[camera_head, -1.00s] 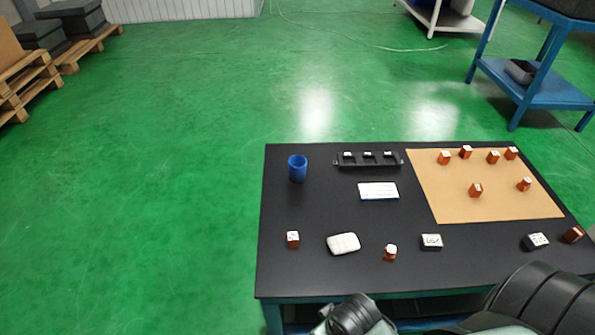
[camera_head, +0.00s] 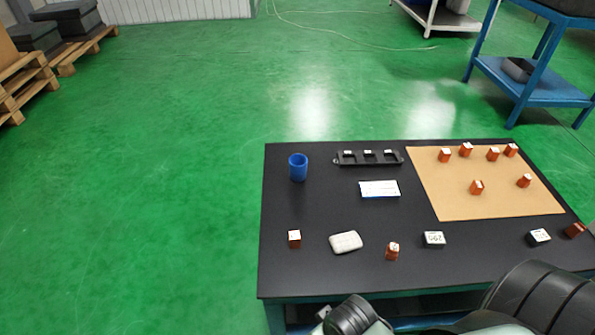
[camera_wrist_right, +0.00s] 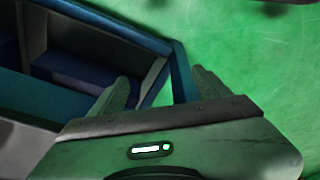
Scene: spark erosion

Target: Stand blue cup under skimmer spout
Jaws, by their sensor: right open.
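The blue cup (camera_head: 298,167) stands upright at the back left of the black table (camera_head: 330,213) in the head view. Nothing touches it. I cannot make out a skimmer or its spout in these frames. My right gripper (camera_wrist_right: 160,92) shows in the right wrist view, its two fingers apart and nothing between them. It is beside the blue table frame, with green floor past it. My left gripper is not in view. Parts of my arms show at the bottom edge of the head view, well short of the cup.
A black slotted rack (camera_head: 368,158) and a white-and-blue card (camera_head: 379,189) lie right of the cup. Several orange blocks stand on a tan mat (camera_head: 510,205). A white soap-like block (camera_head: 345,242) and small blocks line the front. A blue shelf stand (camera_head: 535,92) is behind right.

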